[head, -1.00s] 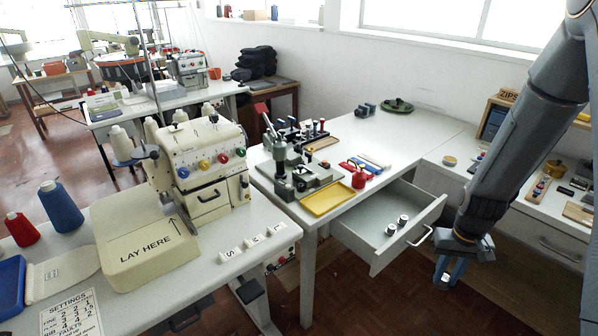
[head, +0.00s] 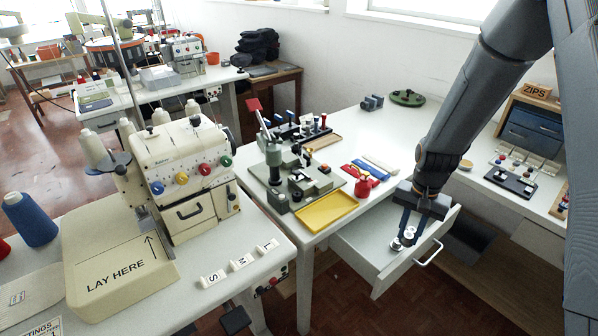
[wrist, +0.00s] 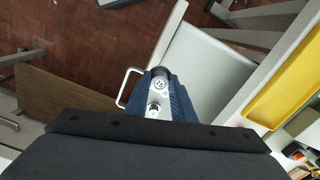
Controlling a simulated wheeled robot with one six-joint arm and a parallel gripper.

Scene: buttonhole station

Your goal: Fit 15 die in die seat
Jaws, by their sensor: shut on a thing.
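My gripper (head: 403,238) is shut on a small round metal die marked 15 (wrist: 159,84), which shows at the fingertips in the wrist view. A second silver round piece (wrist: 153,108) shows just below it there; I cannot tell whether it is held. In the head view the gripper hangs over the open drawer (head: 357,250), and round pale pieces show at its fingertips. The green-grey press (head: 276,172) with a red lever stands on the table, left of the gripper. The die seat cannot be made out clearly.
A yellow tray (head: 326,209) lies at the table's front edge, beside a red pot (head: 362,186). The drawer handle (head: 428,254) sticks out in front. The cream machine (head: 185,175) stands at the left. The white table behind the drawer has free room.

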